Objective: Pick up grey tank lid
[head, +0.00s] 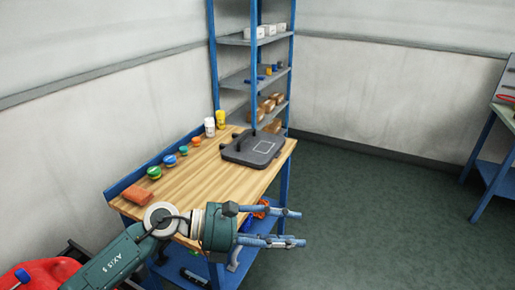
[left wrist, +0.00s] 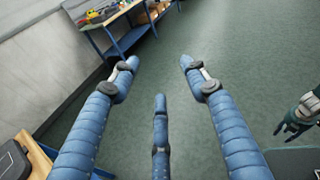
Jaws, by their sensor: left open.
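The grey tank lid (head: 254,147) is a dark grey, flat, rounded slab with a handle and a pale square outline on top. It lies on the wooden workbench top near the far right corner. My left gripper (head: 302,228) is open and empty, in front of and to the right of the bench, apart from the lid. In the left wrist view its three blue fingers are spread, and a dark grey piece that looks like the lid (left wrist: 12,162) shows at the lower left edge. My right gripper (left wrist: 298,118) shows only partly at the right edge of that view.
The workbench (head: 185,195) carries several small coloured jars, a white bottle (head: 209,127), a yellow bottle (head: 220,119) and an orange-brown block (head: 137,195). A blue shelf rack (head: 250,80) stands behind. Green floor (head: 370,210) is clear to the right, with another blue bench (head: 497,160) beyond.

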